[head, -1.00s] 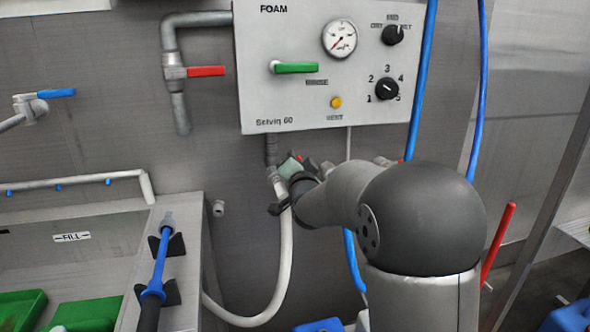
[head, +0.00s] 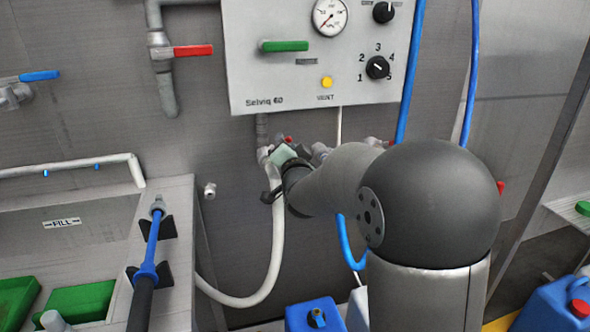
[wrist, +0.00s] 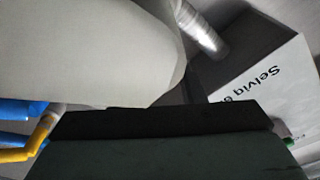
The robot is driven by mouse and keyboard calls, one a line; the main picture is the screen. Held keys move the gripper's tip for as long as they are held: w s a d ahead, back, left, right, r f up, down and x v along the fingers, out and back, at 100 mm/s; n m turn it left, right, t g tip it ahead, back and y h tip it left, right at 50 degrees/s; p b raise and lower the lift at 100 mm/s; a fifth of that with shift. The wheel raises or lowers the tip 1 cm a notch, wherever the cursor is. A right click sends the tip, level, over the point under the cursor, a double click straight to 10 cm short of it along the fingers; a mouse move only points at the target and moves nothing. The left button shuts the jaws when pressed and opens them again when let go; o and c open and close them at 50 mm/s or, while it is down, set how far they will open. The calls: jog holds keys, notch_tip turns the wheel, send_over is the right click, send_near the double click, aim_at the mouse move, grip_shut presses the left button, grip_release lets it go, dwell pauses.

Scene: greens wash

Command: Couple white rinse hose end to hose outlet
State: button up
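The white rinse hose (head: 277,235) rises from a low loop to its end (head: 265,155), just below the grey hose outlet (head: 262,128) under the control panel. The end and outlet line up closely in the head view; whether they are joined cannot be told. My gripper (head: 272,190) is at the hose just below its end, with a dark finger across it, and appears shut on it. In the wrist view a large pale body (wrist: 85,50), likely the hose end, fills the upper left above a dark finger (wrist: 165,140). The fingers' far side is hidden.
The control panel (head: 300,85) hangs above my gripper. Other fittings (head: 318,150) sit close to its right, partly behind my arm. A blue hose (head: 348,245) hangs right of the white one. A sink edge with a blue spray lance (head: 152,245) stands left; canisters (head: 315,315) stand below.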

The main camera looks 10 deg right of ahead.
jog(key=s+f+b, duration=0.1)
jog(key=s, duration=1.3)
jog(key=shift+s+a, duration=0.25)
jog(key=shift+s, duration=0.15)
jog(key=shift+f, duration=0.1)
